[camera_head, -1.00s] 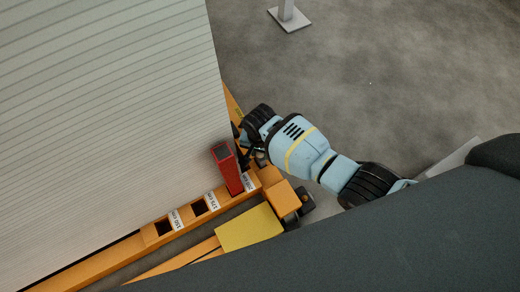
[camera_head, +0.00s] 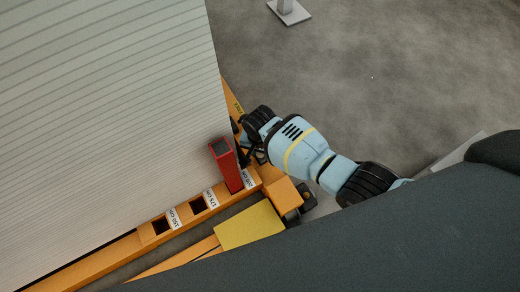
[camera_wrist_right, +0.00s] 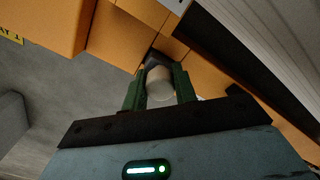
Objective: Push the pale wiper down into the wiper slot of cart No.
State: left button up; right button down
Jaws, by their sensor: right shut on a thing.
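In the right wrist view, the pale wiper (camera_wrist_right: 160,84) is a short, light, round-ended piece between the two green fingers of my right gripper (camera_wrist_right: 160,95). The gripper is shut on it, beside orange cart parts and a dark gap. In the head view, my right gripper (camera_head: 245,150) is at the orange cart (camera_head: 125,245), just right of a red upright block (camera_head: 226,165); its fingertips and the wiper are mostly hidden. I cannot tell whether the wiper is in its slot. My left gripper is not in view.
A large pale ribbed stack (camera_head: 100,110) fills the left. The cart's rail has two open dark square holes with labels (camera_head: 211,199); the red block stands past them, by a partly hidden label. A yellow plate (camera_head: 248,226) lies below.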

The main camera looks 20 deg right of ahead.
jog(key=shift+f+b, duration=0.35)
jog(key=shift+f, duration=0.3)
jog(key=c, duration=1)
grip_release()
jog(key=shift+c, duration=0.2)
jog(key=shift+r, duration=0.1)
notch_tip(320, 180, up, 8)
jog(key=p, duration=0.5)
jog(key=shift+f, duration=0.2)
